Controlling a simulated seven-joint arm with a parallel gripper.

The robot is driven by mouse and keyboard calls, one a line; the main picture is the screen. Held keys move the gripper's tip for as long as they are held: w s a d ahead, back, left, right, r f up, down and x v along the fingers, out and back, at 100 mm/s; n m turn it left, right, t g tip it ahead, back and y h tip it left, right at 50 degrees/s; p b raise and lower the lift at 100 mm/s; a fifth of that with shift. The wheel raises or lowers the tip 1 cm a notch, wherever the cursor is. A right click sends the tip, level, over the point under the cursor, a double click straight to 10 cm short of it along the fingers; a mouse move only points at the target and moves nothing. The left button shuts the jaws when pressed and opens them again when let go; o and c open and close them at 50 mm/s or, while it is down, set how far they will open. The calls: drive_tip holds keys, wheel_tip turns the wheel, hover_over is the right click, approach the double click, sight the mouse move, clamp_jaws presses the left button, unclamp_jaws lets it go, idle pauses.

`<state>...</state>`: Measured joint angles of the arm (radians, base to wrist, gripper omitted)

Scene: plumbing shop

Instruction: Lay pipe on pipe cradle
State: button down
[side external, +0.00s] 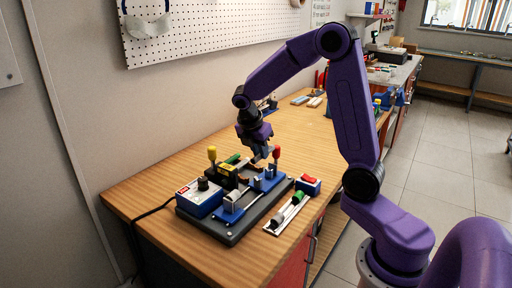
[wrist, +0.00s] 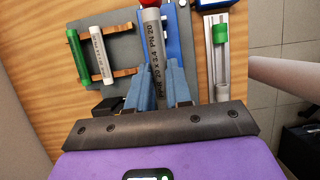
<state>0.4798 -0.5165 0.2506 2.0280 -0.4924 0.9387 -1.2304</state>
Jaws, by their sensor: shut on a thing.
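My gripper (side external: 262,152) is low over the work board in the side view. In the wrist view its two blue-grey fingers (wrist: 158,88) are shut on a grey pipe (wrist: 152,45) with black printed lettering. The pipe runs away from my gripper between the fingers; I cannot make it out clearly in the side view. To its left in the wrist view, tan notched supports, which look like the pipe cradle (wrist: 127,72), bear a green pipe (wrist: 77,55) and a white pipe (wrist: 102,55). The held pipe is apart from these supports.
The dark board (side external: 232,238) carries a blue control box (side external: 199,197), blue clamps (side external: 232,210) and upright yellow (side external: 212,153) and red (side external: 276,152) knobs. The wooden bench (side external: 150,190) is clear at left.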

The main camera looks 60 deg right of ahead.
drive_tip(key=shift+f, duration=3.2)
drive_tip(key=c, duration=1)
unclamp_jaws()
drive_tip(key=shift+o, duration=0.2)
drive_tip(key=v, duration=1.7)
drive_tip(key=shift+a, duration=0.25)
